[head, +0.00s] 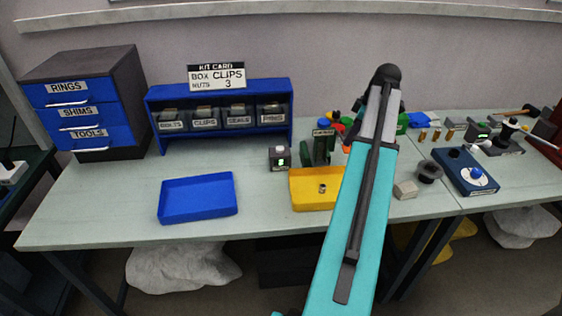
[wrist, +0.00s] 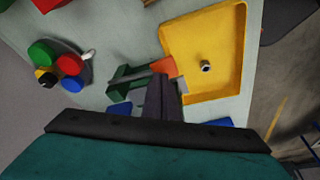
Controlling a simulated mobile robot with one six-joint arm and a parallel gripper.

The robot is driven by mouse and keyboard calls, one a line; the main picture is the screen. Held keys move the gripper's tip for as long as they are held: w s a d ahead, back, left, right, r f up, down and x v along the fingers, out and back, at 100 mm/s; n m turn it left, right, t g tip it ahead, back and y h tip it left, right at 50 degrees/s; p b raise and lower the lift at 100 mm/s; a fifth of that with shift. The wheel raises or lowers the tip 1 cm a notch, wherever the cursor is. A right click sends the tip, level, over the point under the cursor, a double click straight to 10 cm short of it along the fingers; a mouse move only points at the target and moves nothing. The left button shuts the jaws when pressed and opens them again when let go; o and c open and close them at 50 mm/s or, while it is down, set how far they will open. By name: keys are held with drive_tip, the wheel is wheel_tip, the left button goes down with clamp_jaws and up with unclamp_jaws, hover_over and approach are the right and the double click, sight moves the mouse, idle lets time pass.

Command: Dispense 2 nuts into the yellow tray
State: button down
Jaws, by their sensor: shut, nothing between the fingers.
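The yellow tray (head: 303,201) lies at the front middle of the bench. One small metal nut (head: 322,187) is in it. The tray (wrist: 182,42) and nut (wrist: 206,66) also show in the wrist view. A dark green dispenser (head: 319,149) stands behind the tray; in the wrist view it (wrist: 122,84) has an orange part (wrist: 164,67) beside the tray's edge. My gripper (wrist: 160,82) is shut and empty, with its fingertips close to the orange part. I cannot tell whether they touch. In the head view my arm hides the gripper.
A blue tray (head: 198,198) lies empty further left. A cluster of coloured parts (wrist: 62,68) stands near the dispenser. A bin rack (head: 220,95) stands behind. A grey block (head: 405,190) lies right.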

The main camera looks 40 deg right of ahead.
wheel_tip(320, 180, up, 8)
drive_tip(key=p, duration=0.4)
idle(1.1)
